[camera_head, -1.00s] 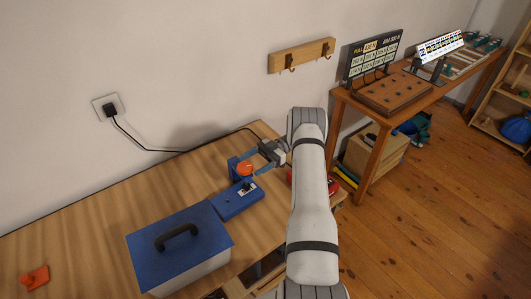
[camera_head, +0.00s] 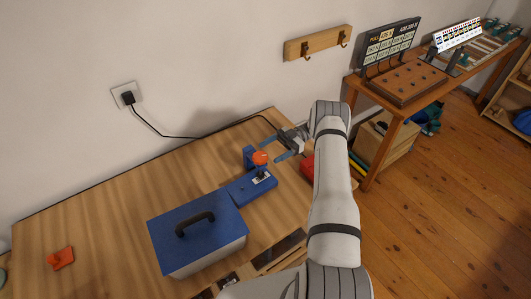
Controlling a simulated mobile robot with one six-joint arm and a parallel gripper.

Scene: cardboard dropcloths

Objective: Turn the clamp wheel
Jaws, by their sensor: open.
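The orange clamp wheel (camera_head: 261,158) sits at the top of a blue clamp (camera_head: 253,187) on the wooden workbench. My gripper (camera_head: 275,149) is to the right of the wheel and slightly above it in the picture. Its two blue fingers are spread and point left toward the wheel, with nothing seen between them. The fingers look apart from the wheel, but the exact gap in depth cannot be told. The wheel's far side is hidden.
A blue-lidded box (camera_head: 198,235) stands in front of the clamp on the workbench (camera_head: 110,210). An orange part (camera_head: 61,259) lies at the left. A red object (camera_head: 307,167) is partly hidden behind my arm. A black cable runs along the wall.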

